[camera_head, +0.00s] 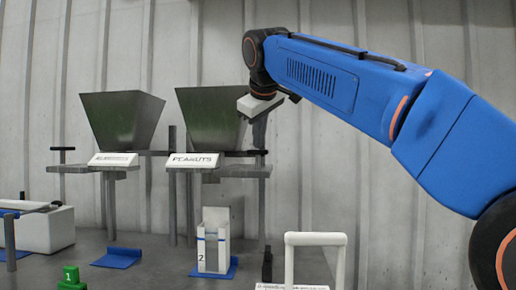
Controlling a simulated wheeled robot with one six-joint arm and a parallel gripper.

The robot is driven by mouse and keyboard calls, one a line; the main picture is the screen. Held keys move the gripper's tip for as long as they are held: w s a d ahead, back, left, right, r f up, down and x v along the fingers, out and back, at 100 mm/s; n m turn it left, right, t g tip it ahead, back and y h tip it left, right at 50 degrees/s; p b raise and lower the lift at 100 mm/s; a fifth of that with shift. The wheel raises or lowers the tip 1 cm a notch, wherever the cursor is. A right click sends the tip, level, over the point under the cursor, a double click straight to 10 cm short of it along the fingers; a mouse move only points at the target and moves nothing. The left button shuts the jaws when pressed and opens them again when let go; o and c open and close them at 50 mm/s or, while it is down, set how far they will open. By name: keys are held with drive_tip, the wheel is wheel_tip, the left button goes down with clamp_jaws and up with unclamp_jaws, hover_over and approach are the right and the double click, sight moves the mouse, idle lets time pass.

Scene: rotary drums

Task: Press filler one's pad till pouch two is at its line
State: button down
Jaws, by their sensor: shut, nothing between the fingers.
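Two fillers with dark green hoppers stand at the back: one (122,120) labelled with what looks like almonds, one (213,118) labelled peanuts. I cannot read a filler number on either. A small dark pad on a post (258,153) is at the right end of the peanuts filler's shelf; a similar pad (62,149) is at the left end of the other's. Pouch two (211,249), white and marked 2, stands upright below the peanuts filler, with a blue line across it; its fill level is unclear. My gripper (260,143) is shut and empty, just above the right pad; contact is unclear.
Blue mats lie under pouch two and at the left (117,258), the left one empty. A green block marked 1 (71,279) is at the front left. A white box (42,230) stands at far left. A white handle frame (315,240) rises at the front right.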

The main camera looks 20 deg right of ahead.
drive_tip(key=shift+r, duration=1)
drive_tip(key=shift+r, duration=2.5)
